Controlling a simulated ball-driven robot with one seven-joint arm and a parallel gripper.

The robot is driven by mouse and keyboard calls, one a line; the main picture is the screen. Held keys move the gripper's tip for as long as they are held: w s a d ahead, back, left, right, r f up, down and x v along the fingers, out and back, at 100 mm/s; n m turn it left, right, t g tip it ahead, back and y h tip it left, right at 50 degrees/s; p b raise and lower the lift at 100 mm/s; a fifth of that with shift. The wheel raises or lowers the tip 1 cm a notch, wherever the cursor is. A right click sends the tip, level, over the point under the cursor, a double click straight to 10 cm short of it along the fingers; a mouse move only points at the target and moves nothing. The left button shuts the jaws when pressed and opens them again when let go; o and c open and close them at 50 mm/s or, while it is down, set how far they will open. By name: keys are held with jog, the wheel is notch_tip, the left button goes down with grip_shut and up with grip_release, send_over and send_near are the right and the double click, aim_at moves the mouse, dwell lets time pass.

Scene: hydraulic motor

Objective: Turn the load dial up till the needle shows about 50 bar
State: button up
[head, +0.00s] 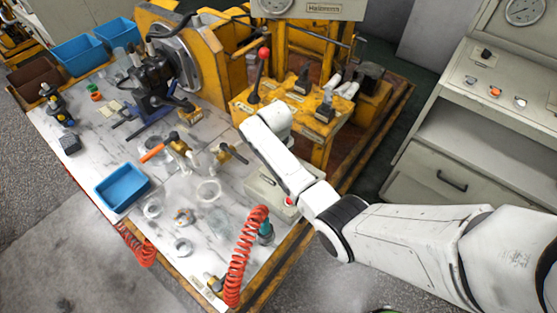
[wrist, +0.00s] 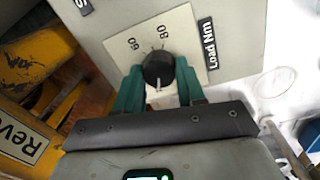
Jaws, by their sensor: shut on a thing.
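The load dial (wrist: 157,68) is a black round knob on a pale scale plate (wrist: 190,35) in the wrist view. In the head view my white arm covers the gripper and dial. A gauge (head: 523,10) is at the top right and another gauge (head: 275,4) is cut off at the top; I cannot read a needle on either.
A grey box with a red button (head: 270,190) stands on the bench, partly behind my arm. A red coiled hose (head: 240,255), a blue tray (head: 122,186) and loose metal parts lie around it. A yellow rig with a red-knobbed lever (head: 264,54) stands behind.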

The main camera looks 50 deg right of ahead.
jog(key=shift+m, duration=0.5)
jog(key=o, duration=1)
jog(key=shift+o, duration=0.2)
notch_tip(320, 180, up, 11)
jog(key=shift+w+a, duration=0.15)
jog(key=shift+a, duration=0.1)
jog(key=shift+f, duration=0.15)
